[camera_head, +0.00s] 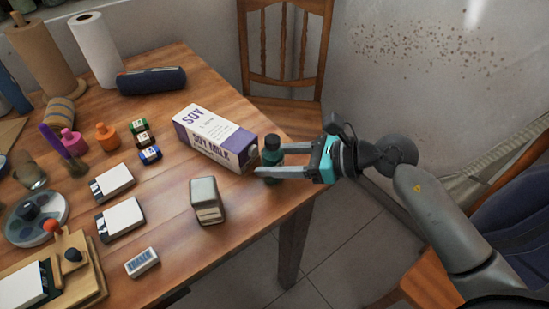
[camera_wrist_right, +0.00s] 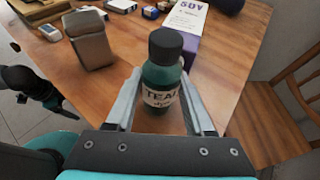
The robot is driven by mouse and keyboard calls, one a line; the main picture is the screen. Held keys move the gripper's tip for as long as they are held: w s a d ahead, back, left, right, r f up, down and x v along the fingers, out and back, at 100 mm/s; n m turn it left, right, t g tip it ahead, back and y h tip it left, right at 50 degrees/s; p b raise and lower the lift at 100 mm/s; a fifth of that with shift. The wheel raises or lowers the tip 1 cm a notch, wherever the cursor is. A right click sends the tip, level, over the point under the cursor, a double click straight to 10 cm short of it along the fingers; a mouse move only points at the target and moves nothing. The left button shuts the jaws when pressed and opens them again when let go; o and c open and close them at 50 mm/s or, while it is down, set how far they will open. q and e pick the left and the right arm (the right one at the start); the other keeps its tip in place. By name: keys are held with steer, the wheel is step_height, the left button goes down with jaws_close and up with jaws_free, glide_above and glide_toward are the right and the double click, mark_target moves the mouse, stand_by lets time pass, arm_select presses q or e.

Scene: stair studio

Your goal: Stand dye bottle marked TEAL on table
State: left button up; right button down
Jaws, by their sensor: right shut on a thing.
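The dye bottle marked TEAL (camera_head: 272,157) is dark teal with a black cap and a pale label. It is upright near the table's right edge, beside the soy milk carton. My right gripper (camera_head: 268,160) comes in from the right and is shut on the bottle, one finger on each side. The right wrist view shows the bottle (camera_wrist_right: 161,78) with its TEAL label facing the camera, between the fingers. Whether its base touches the wooden table (camera_head: 255,212) I cannot tell. My left gripper is not seen in the head view.
The soy milk carton (camera_head: 214,138) lies close left of the bottle. A grey metal case (camera_head: 206,200) stands nearer the front, with an eraser (camera_head: 142,262) and white-topped boxes farther left. Bare table lies between case and bottle. A wooden chair (camera_head: 285,60) stands behind.

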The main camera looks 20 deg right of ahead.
steer(key=shift+f, duration=0.1)
steer(key=shift+c, duration=1.4)
jaws_free()
steer(key=shift+r, duration=0.2)
